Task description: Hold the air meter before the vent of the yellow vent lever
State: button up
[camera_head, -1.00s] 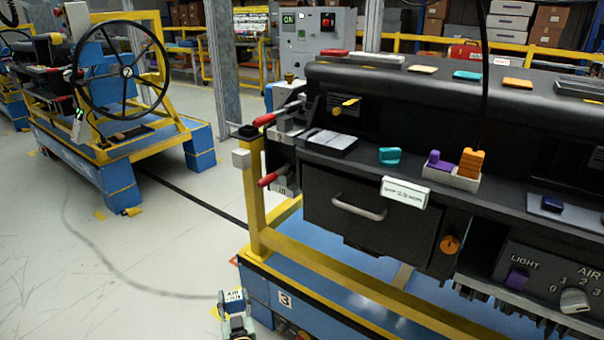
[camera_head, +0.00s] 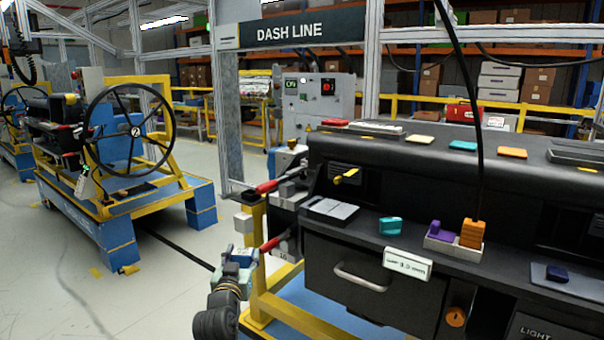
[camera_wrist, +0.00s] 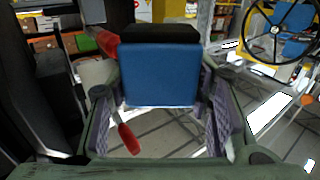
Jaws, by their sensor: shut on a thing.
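My gripper (camera_head: 236,270) is at the lower middle of the head view, left of the dashboard's left end and below the vent. In the wrist view my gripper (camera_wrist: 162,100) is shut on the air meter (camera_wrist: 160,75), a blue block with a black top between the two fingers. Its face is turned away from that camera. The yellow vent lever (camera_head: 346,177) sits on the dashboard's dark upper face at its left end. The slatted vent (camera_head: 341,170) is beside the lever. The air meter is apart from the vent, lower and to the left.
Red-handled levers (camera_head: 268,186) stick out from the dashboard's left end, close to my gripper. A yellow frame post (camera_head: 258,228) with a white box (camera_head: 243,222) stands there too. A black cable (camera_head: 474,100) hangs before the dashboard. Floor at the left is open.

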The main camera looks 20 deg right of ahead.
jog(key=s+d+r+m+g+h, duration=0.1)
jog(key=s+d+r+m+h, duration=0.15)
jog(key=r, duration=0.75)
jog(key=s+d+r+m+g+h, duration=0.1)
jog(key=s+d+r+g+h, duration=0.2)
jog(key=r, duration=0.6)
jog(key=s+d+r+m+g+h+p, duration=0.1)
jog(key=s+d+r+m+g+h, duration=0.1)
jog(key=s+d+r, duration=0.3)
jog(key=s+r+m+h, duration=0.1)
jog(key=s+r, duration=0.3)
jog(key=s, duration=0.3)
jog(key=shift+d+r, duration=0.25)
jog(key=shift+d, duration=0.05)
jog(key=shift+a+p, duration=0.1)
jog(key=shift+p, duration=0.25)
jog(key=shift+w+d+f+b, duration=0.3)
jog(key=shift+w+d+f, duration=0.65)
jog(key=shift+d, duration=0.35)
jog(key=shift+w+d+f+b, duration=0.25)
jog(key=shift+w+d+f, duration=0.45)
jog(key=shift+w+d, duration=0.5)
jog(key=shift+w+d+f+b, duration=0.3)
jog(key=shift+w+d+f, duration=0.6)
jog(key=shift+d, duration=0.5)
